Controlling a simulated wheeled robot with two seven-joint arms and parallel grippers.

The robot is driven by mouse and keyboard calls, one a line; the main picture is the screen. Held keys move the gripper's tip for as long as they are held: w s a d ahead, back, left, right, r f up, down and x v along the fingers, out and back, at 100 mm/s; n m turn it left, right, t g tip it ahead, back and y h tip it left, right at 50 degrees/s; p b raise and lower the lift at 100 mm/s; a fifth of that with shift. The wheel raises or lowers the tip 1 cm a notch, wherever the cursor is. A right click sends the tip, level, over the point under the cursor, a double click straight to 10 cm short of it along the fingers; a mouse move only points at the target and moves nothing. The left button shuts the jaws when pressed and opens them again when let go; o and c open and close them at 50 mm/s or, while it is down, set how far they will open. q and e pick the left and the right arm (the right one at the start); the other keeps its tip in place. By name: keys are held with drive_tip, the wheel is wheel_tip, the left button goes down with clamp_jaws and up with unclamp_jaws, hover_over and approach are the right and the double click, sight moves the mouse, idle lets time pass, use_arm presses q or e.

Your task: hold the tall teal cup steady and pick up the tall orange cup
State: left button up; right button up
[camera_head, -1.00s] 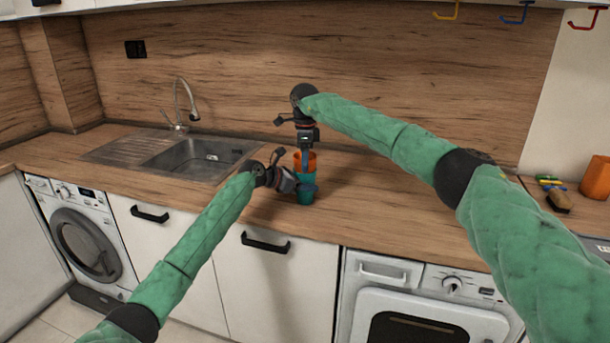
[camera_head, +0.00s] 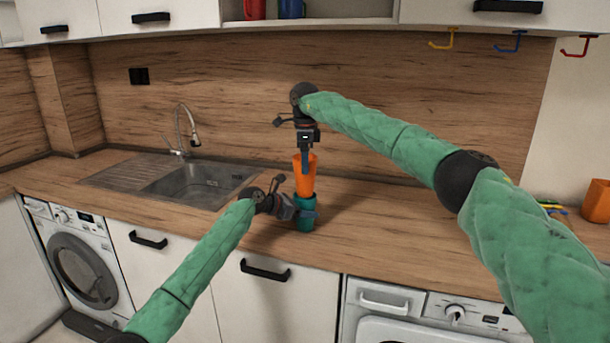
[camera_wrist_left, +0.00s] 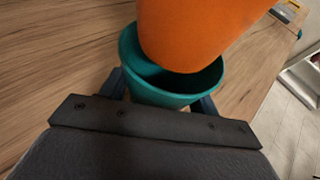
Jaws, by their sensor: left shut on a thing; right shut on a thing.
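The tall teal cup (camera_head: 305,222) stands upright on the wooden counter near its front edge. My left gripper (camera_head: 304,214) is shut around it from the left. In the left wrist view the teal cup (camera_wrist_left: 146,82) sits between the fingers, its mouth partly covered by the orange cup (camera_wrist_left: 196,28). The tall orange cup (camera_head: 305,182) is above the teal cup, slightly tilted. Its lower end is at the teal cup's mouth; I cannot tell whether it is fully clear of it. My right gripper (camera_head: 305,166) is shut on the orange cup's rim from above.
The sink (camera_head: 195,185) with its faucet lies to the left. Another orange container (camera_head: 597,202) stands at the far right. A wooden splashback (camera_head: 220,90) rises behind.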

drive_tip(key=shift+r, duration=0.85)
use_arm(q)
drive_tip(key=o, duration=1.1)
drive_tip(key=shift+c, duration=0.2)
